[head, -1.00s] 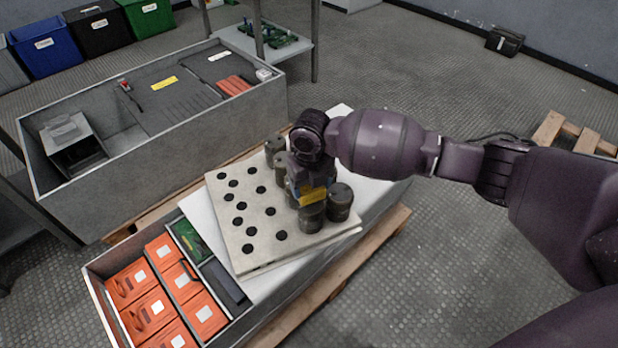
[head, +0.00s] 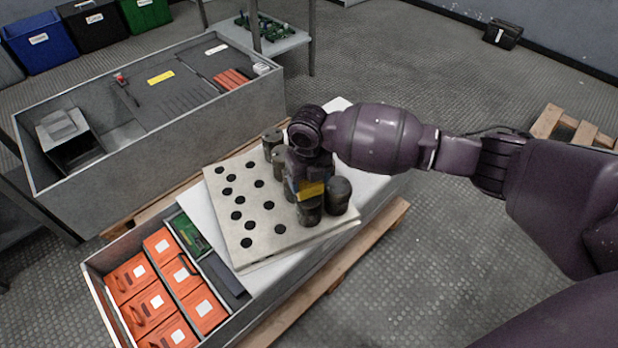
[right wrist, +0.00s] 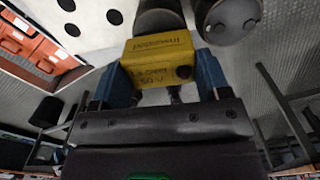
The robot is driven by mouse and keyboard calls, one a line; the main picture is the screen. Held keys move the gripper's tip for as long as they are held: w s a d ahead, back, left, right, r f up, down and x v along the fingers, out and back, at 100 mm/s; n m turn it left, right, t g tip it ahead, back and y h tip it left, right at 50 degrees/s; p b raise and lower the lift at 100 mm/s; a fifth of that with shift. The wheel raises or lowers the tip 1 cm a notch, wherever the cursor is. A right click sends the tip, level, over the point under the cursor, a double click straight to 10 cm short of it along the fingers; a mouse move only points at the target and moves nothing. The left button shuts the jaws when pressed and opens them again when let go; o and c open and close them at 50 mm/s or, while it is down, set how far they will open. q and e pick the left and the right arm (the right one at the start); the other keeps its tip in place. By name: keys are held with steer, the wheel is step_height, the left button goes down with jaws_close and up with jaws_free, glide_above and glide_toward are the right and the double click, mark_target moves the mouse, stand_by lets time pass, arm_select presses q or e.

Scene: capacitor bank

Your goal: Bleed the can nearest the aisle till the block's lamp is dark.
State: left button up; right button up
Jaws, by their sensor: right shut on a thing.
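My right gripper (head: 307,183) is shut on a yellow block (head: 312,190) over the near right part of the pale board (head: 232,255). In the right wrist view the blue fingers (right wrist: 168,80) grip the yellow block (right wrist: 150,52), which has printed words and one dark round spot; I cannot tell whether that is its lamp, and no glow shows. One dark can (head: 309,212) stands just below the block, and another can (head: 339,196) stands to its right. I cannot tell whether the block touches a can. More cans (head: 272,142) stand behind, partly hidden by my gripper. My left gripper is out of view.
The board has several empty black holes and lies on a white top above a pallet (head: 330,280). An open bin of orange boxes (head: 203,308) is at front left. A long grey cabinet (head: 150,170) stands behind. The floor at right (head: 440,270) is clear beneath my arm.

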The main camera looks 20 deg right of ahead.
stand_by(0.7)
steer(key=shift+f, duration=0.3)
stand_by(0.3)
steer(key=shift+f, duration=0.55)
stand_by(0.7)
steer(key=o, duration=1.1)
steer(key=shift+r, duration=0.1)
